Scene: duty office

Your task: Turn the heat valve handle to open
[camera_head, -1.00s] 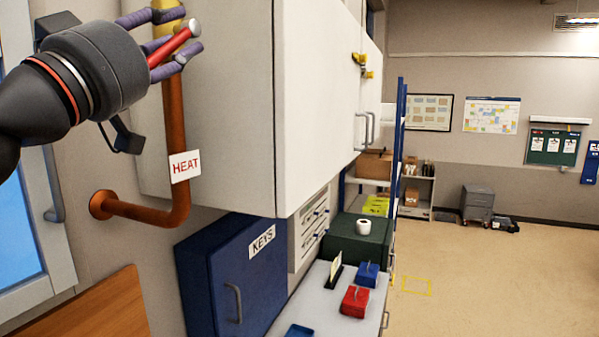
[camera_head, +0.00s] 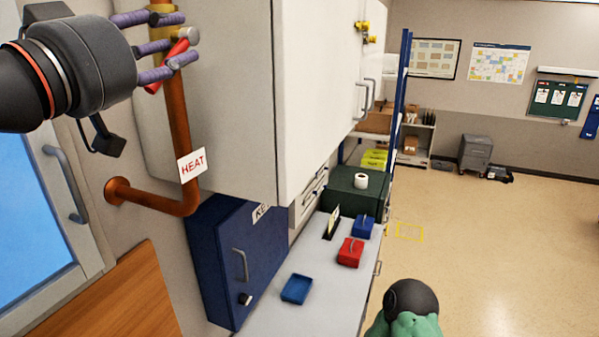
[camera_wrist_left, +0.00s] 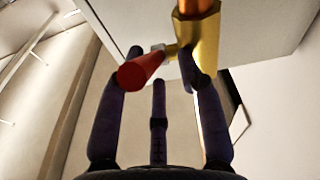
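The heat valve handle (camera_head: 173,62) is a red lever slanting across the brass valve on a copper pipe (camera_head: 179,120), at the upper left of the head view. A white HEAT tag (camera_head: 192,165) hangs on the pipe. My left gripper (camera_head: 168,43) has its purple fingers spread above and below the handle. In the left wrist view the red handle (camera_wrist_left: 141,71) lies between the fingertips, overlapping one of them. Its grey stem meets the gold valve body (camera_wrist_left: 197,45). The fingers are apart; contact with the handle is unclear. No right gripper can be identified.
A pale wall cabinet (camera_head: 225,105) stands just behind the pipe. A rounded green and black shape (camera_head: 408,312), unclear what, is at the bottom. Open floor lies right.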

